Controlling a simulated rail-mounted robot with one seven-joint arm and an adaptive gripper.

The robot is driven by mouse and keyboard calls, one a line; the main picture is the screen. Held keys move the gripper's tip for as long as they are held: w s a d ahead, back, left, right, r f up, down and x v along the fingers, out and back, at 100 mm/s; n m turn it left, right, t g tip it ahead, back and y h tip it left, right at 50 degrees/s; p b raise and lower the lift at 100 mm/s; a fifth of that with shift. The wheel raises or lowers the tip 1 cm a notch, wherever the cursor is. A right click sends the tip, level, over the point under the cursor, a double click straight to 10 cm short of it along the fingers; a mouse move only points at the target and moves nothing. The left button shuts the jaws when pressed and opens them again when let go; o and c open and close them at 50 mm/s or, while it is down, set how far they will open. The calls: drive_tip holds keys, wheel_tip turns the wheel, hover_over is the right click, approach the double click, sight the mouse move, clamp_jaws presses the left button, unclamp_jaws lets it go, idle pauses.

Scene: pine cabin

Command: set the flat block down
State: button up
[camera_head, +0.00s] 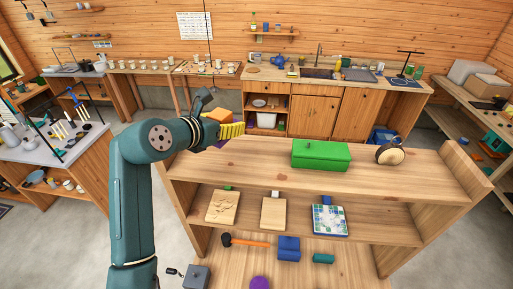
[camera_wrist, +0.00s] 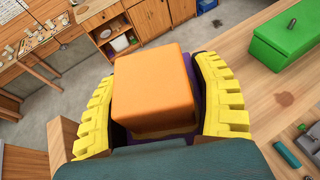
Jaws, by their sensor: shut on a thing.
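An orange block (camera_wrist: 155,85) sits between the two yellow fingers of my gripper (camera_wrist: 160,95) in the wrist view. The fingers press on its left and right sides. The orange block (camera_head: 217,115) also shows in the head view, partly hidden by my gripper (camera_head: 228,131). They are at the left end of the wooden shelf unit (camera_head: 255,150), seemingly above its top. A purple patch shows below the block in the wrist view; I cannot tell what it belongs to. The gap between block and shelf is hidden.
A green box (camera_head: 321,155) and a round brown-rimmed object (camera_head: 390,153) stand on the shelf top to the right. Tiles and boards (camera_head: 273,214) lie on the level below. The shelf top left of the green box looks clear.

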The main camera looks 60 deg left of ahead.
wheel_tip(320, 180, down, 9)
drive_tip(key=shift+f+p, duration=0.2)
drive_tip(key=shift+p, duration=0.55)
drive_tip(key=shift+f, duration=0.1)
drive_tip(key=o, duration=1.2)
drive_tip(key=b+v, duration=0.2)
drive_tip(key=v, duration=1)
drive_tip(key=shift+d, duration=0.1)
